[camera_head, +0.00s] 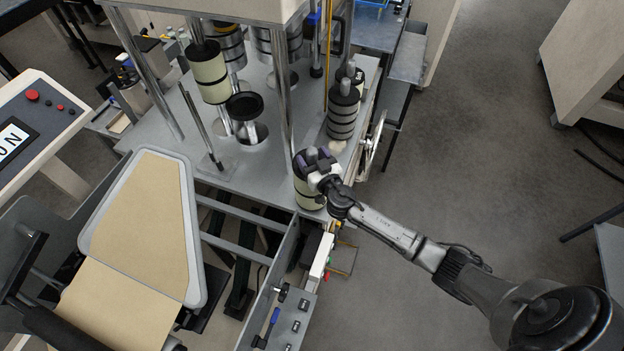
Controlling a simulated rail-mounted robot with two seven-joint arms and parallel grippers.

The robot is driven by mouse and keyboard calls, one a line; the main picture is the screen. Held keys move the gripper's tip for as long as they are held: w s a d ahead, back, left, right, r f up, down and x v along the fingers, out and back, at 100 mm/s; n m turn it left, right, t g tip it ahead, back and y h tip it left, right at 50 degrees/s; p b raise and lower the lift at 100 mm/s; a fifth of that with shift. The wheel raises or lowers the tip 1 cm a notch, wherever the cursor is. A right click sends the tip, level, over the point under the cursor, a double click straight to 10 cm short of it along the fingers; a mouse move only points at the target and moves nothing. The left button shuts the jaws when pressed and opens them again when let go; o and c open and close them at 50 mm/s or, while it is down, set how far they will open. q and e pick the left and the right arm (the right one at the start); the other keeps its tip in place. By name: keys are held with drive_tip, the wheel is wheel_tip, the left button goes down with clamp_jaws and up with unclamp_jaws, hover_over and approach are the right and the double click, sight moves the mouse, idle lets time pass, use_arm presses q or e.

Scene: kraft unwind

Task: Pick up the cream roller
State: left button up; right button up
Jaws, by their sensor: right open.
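A cream roller (305,197) with dark bands stands upright at the front right corner of the grey machine deck (262,178). My right gripper (313,158) is at the top of this roller, its jaws open. It covers part of the roller's upper end, and I cannot tell whether the fingers touch it. My left gripper is not in view.
Dark grey banded rollers (342,115) stand behind my right gripper. A black-topped spool (245,107) and metal posts (290,95) rise from the deck. A handwheel (375,143) is at its right edge. A brown paper web (140,225) lies front left. The floor at right is open.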

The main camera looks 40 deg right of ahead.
drive_tip(key=shift+w, duration=0.3)
clamp_jaws()
idle(0.5)
drive_tip(key=shift+r, duration=0.1)
idle(0.4)
